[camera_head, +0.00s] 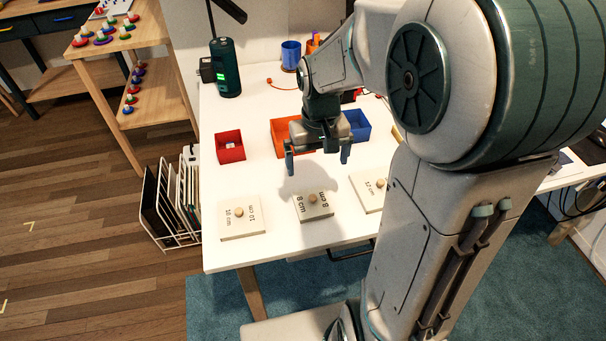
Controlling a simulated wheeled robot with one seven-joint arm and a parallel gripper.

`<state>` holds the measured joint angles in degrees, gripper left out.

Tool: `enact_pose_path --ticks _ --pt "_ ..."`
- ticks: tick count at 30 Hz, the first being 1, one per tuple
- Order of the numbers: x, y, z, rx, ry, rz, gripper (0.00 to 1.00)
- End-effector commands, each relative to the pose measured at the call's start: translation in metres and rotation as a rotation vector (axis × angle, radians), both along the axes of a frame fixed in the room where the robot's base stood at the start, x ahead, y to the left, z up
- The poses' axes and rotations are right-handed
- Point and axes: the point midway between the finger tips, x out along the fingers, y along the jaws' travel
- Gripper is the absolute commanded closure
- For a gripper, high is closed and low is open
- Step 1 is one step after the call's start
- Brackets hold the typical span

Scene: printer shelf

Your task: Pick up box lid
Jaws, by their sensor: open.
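Three flat beige lids with round wooden knobs lie in a row near the front edge of the white table. The left lid (242,226) is marked 10 cm, the middle lid (314,212) is marked 8 cm, and the right lid (369,194) is marked 12 cm and partly hidden by my arm. A red box (230,158), an orange box (279,150) and a blue box (363,134) stand open behind them. My gripper (317,167) is open and empty, pointing down above the table, behind the middle lid. The task does not say which lid.
A dark green device (226,70) and a blue cup (291,55) stand at the table's back. A file rack (166,212) stands on the floor left of the white table (222,258). A wooden shelf (150,98) holds colourful pieces. My arm hides the table's right part.

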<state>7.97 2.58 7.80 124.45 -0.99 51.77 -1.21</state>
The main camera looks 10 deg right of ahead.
Motion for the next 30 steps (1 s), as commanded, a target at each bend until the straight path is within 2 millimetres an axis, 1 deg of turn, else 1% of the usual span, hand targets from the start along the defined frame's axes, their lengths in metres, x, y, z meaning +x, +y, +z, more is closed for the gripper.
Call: enact_pose_path --ticks 1,3,5,7,15,18,23,25,30 --pt "0.005 0.000 -0.008 0.004 0.011 0.002 0.00" --pt "0.010 0.000 -0.012 0.006 0.018 0.004 0.00" --pt "0.011 0.000 -0.018 0.007 0.023 0.005 0.00" --pt "0.012 0.000 -0.028 0.008 0.026 0.006 0.00" --pt "0.011 0.000 -0.080 0.008 0.026 0.005 0.00" --pt "0.011 0.000 -0.092 0.008 0.025 0.005 0.00" --pt "0.012 0.001 -0.101 0.007 0.023 0.006 0.00" --pt "0.012 0.002 -0.108 0.007 0.024 0.007 0.00" --pt "0.013 0.006 -0.133 0.008 0.026 0.007 0.00"
